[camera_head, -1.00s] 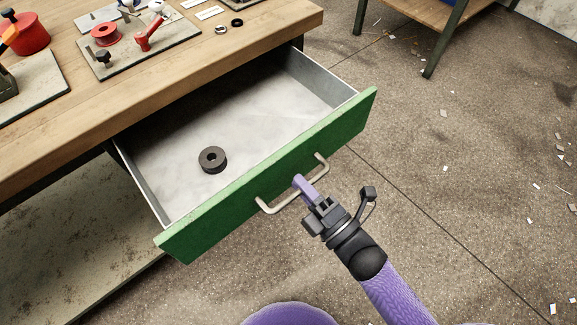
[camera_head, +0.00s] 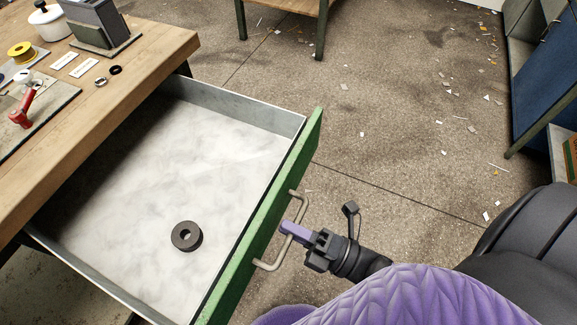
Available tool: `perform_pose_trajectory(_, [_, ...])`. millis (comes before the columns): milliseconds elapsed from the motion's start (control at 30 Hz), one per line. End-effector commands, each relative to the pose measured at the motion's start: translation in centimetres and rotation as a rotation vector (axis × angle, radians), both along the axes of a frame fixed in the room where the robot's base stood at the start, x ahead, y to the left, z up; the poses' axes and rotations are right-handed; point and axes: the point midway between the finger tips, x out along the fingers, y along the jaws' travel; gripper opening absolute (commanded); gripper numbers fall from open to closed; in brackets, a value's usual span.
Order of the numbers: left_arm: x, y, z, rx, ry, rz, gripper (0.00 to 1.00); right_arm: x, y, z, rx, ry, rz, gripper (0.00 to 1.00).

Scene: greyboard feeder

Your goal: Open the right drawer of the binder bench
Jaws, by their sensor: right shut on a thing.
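The drawer (camera_head: 150,140) of the wooden-topped bench (camera_head: 140,60) stands pulled well out. It has a green front (camera_head: 268,215) and a grey metal inside. A dark ring (camera_head: 187,236) lies on the drawer floor. The pale bar handle (camera_head: 270,266) is on the outer face of the green front. My right gripper (camera_head: 290,229) is shut on the handle near its middle, its purple fingers at the bar. My left gripper is not in view.
On the bench top are a red-handled clamp (camera_head: 24,105), a yellow spool (camera_head: 21,51), a white pot (camera_head: 49,22) and a small black ring (camera_head: 115,70). A blue-panelled unit (camera_head: 548,90) stands at the right. The floor between is open, with scattered paper scraps.

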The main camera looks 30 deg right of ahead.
Motion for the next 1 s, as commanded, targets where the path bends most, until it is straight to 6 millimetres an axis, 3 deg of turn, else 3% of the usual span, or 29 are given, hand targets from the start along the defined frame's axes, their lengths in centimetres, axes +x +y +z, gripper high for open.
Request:
perform_pose_trajectory(167, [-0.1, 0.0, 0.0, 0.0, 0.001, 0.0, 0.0, 0.0, 0.0, -0.1, -0.002, 0.005, 0.0, 0.0])
perform_pose_trajectory(200, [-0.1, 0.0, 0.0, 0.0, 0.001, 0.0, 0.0, 0.0, 0.0, -0.1, -0.002, 0.005, 0.0, 0.24])
perform_pose_trajectory(333, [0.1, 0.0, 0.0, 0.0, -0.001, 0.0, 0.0, 0.0, 0.0, -0.1, -0.001, 0.003, 0.0, 0.5])
perform_pose_trajectory(667, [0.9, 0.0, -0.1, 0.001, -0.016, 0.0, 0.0, -0.5, -0.3, -0.2, 0.0, 0.004, -0.001, 0.5])
perform_pose_trajectory(1000, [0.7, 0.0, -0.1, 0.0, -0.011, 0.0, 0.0, -6.7, -4.9, -1.8, -0.002, 0.007, -0.002, 0.5])
